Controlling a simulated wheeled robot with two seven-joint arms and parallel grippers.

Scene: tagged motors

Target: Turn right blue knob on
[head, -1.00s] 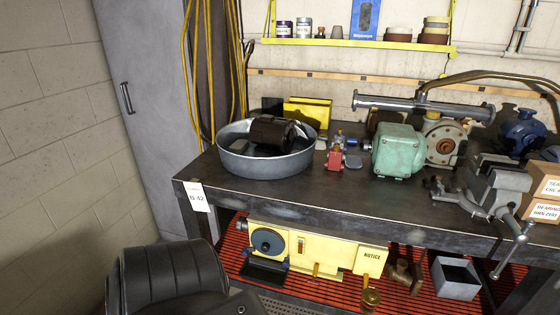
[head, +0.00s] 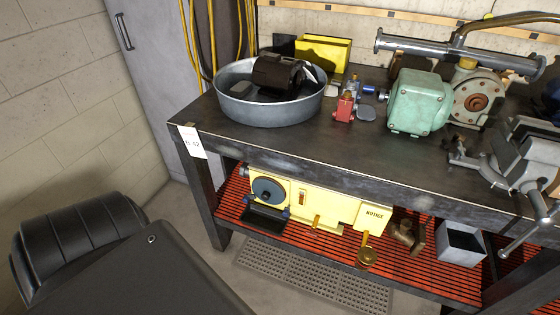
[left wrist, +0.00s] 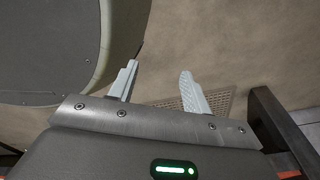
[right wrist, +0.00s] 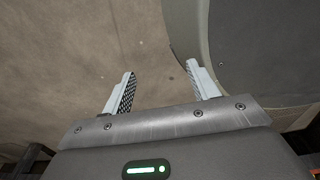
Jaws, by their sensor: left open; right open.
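A yellow machine (head: 340,207) sits on the red slatted lower shelf, with a round dark blue-grey disc (head: 268,190) on its left face. Small blue knob-like parts flank its black tray; the right one (head: 286,212) shows beside the tray. On the bench top, a small red fitting (head: 345,108) has a blue part (head: 370,90) at its right. Which way any blue knob is set is too small to tell. My left gripper (left wrist: 158,72) is open and empty above the floor. My right gripper (right wrist: 160,72) is open and empty above the floor. Neither gripper shows in the head view.
The dark workbench (head: 290,155) carries a metal basin (head: 270,110), a green motor (head: 418,102) and a vise (head: 520,165). A bench leg (head: 203,205) stands left of the lower shelf. A grey open box (head: 461,243) sits right on the shelf. A floor grate (head: 310,275) lies in front.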

